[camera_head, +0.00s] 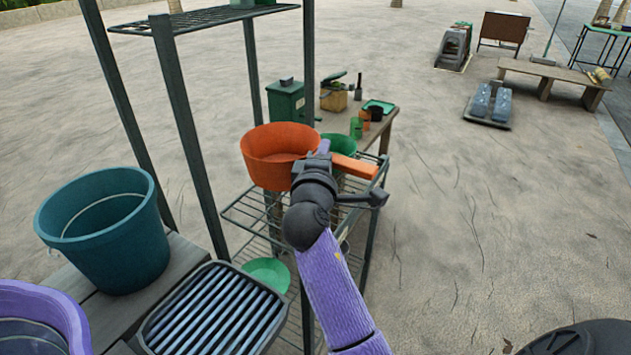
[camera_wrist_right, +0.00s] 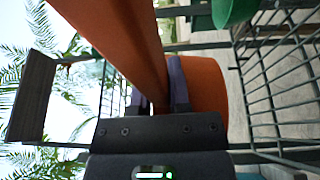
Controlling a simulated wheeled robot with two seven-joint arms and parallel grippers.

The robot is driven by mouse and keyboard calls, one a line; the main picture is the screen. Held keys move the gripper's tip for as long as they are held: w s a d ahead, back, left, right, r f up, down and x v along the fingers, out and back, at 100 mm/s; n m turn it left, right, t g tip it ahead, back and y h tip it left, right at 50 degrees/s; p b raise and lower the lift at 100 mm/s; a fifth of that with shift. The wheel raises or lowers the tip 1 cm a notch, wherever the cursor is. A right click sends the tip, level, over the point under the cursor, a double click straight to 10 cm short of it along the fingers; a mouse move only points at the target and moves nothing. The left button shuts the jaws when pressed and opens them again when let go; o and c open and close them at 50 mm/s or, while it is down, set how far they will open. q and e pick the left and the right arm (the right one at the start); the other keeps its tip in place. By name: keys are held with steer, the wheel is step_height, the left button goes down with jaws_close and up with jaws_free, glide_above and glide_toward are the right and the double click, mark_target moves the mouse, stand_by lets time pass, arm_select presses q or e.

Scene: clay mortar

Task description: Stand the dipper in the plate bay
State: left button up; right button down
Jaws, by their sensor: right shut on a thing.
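The orange dipper (camera_head: 270,155) has a wide round bowl and a flat handle that sticks out to the right. My right gripper (camera_head: 323,150) is shut on the dipper's handle. The bowl is above the wire shelf (camera_head: 241,213) with its mouth up; whether its base touches the shelf I cannot tell. In the right wrist view the handle (camera_wrist_right: 115,35) passes between the fingers of the right gripper (camera_wrist_right: 160,95), with part of the bowl (camera_wrist_right: 208,90) behind them. Which part is the plate bay I cannot tell for sure. My left gripper is not in view.
A green bowl (camera_head: 339,144) sits close behind the dipper. A light green dish (camera_head: 267,272) is on a lower level. Dark rack posts (camera_head: 188,120) stand left of the dipper. A teal bucket (camera_head: 110,235) and a ribbed dark tray (camera_head: 215,312) are nearer.

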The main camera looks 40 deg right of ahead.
step_height(320, 180, down, 10)
steer(key=b, duration=0.6)
steer(key=shift+s, duration=0.1)
steer(key=shift+r, duration=0.15)
steer(key=c, duration=0.6)
jaws_free()
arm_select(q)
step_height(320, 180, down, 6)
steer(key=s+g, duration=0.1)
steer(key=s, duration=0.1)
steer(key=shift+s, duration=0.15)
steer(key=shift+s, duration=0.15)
